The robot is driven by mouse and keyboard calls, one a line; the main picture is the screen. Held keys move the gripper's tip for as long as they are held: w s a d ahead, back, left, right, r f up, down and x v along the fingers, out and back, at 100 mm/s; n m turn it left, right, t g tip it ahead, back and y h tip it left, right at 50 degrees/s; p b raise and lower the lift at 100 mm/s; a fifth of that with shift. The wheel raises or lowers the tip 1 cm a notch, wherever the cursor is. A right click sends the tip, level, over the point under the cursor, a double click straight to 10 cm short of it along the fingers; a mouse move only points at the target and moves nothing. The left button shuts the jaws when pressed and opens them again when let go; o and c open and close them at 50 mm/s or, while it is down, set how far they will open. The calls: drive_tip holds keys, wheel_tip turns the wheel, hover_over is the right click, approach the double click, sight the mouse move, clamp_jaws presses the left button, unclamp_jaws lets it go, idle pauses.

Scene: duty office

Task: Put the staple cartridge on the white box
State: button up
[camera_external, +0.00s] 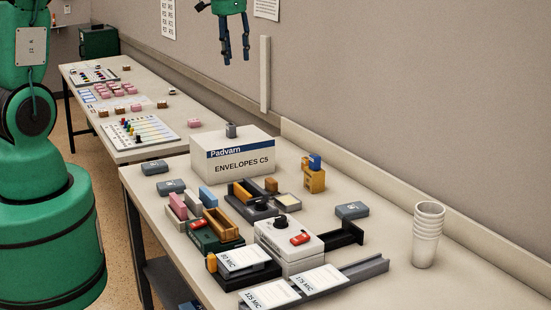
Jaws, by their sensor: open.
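The white box (203,164), printed "Padvarn ENVELOPES C5", stands near the left side of the near table. A small grey block (231,131) rests upright on its top; it may be the staple cartridge, but it is too small to tell.
A yellow holder with a blue block (314,175) stands right of the box. Dark trays, a white device with a dark knob (287,240) and labelled packs (243,258) crowd the front. Stacked white cups (428,235) stand at right. A second table (150,148) stands behind.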

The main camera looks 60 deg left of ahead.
drive_tip(key=s+d+r+t, duration=0.2)
drive_tip(key=s+d+r, duration=0.5)
drive_tip(key=s+d, duration=0.35)
drive_tip(key=s+d+r+t, duration=0.1)
drive_tip(key=s+d+r, duration=0.7)
drive_tip(key=s+d, duration=0.25)
drive_tip(key=s+d+f+t, duration=0.1)
drive_tip(key=s+d, duration=0.3)
drive_tip(key=s, duration=0.8)
drive_tip(key=shift+d+f+h, duration=0.2)
drive_tip(key=shift+f+h, duration=0.1)
drive_tip(key=shift+f, duration=0.1)
drive_tip(key=shift+s+f, duration=0.1)
wheel_tip(320, 180, down, 15)
drive_tip(key=b, duration=1.5)
drive_tip(key=shift+f+b, duration=0.15)
drive_tip(key=shift+b, duration=0.15)
